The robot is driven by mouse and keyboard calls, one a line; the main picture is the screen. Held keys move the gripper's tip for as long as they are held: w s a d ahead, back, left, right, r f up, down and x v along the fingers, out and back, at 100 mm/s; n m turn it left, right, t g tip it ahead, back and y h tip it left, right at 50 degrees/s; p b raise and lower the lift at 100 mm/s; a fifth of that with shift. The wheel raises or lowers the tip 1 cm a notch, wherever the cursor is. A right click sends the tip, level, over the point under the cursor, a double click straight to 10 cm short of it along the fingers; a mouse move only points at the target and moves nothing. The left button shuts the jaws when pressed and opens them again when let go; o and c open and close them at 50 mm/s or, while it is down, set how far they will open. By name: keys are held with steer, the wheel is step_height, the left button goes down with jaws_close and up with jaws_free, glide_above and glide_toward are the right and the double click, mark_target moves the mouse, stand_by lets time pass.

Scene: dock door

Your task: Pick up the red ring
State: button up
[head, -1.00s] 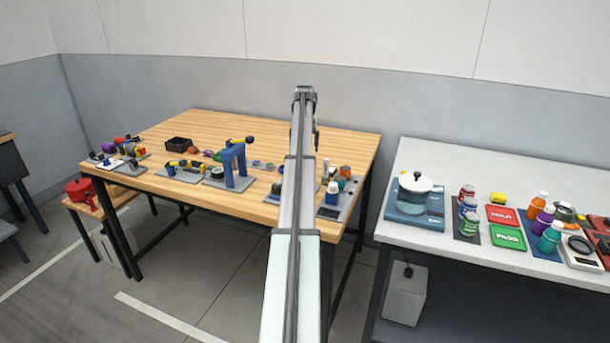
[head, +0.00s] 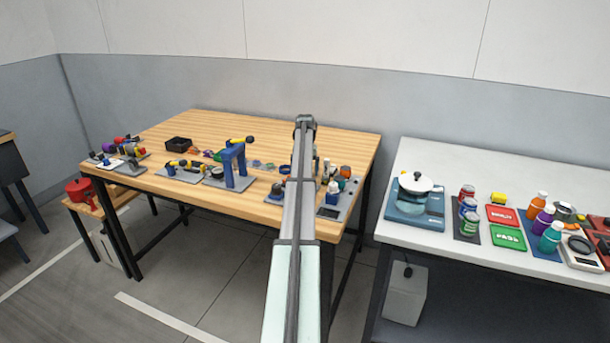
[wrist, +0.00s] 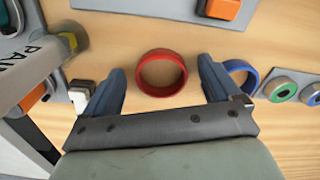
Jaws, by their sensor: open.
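The red ring (wrist: 162,53) lies flat on the wooden table (wrist: 130,28) in the wrist view, centred ahead of my gripper (wrist: 162,85). My gripper is open, with one dark finger to the left of the ring and one to its right. The ring is between and slightly beyond the fingertips, and nothing is held. A blue ring (wrist: 238,72) lies just right of the right finger, partly hidden by it. In the head view my arm hides the spot, and I cannot make out the red ring or the fingers there.
Green-centred and blue-centred rolls (wrist: 280,89) lie at the right. An orange block (wrist: 222,8) sits on a grey plate above. A white-and-orange block (wrist: 80,98) and a grey panel stand at the left. A blue stand (head: 236,166) is left of my arm.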

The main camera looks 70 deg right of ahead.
steer(key=shift+f, duration=0.1)
steer(key=shift+c, duration=0.3)
steer(key=c, duration=1.1)
steer(key=shift+o, duration=0.2)
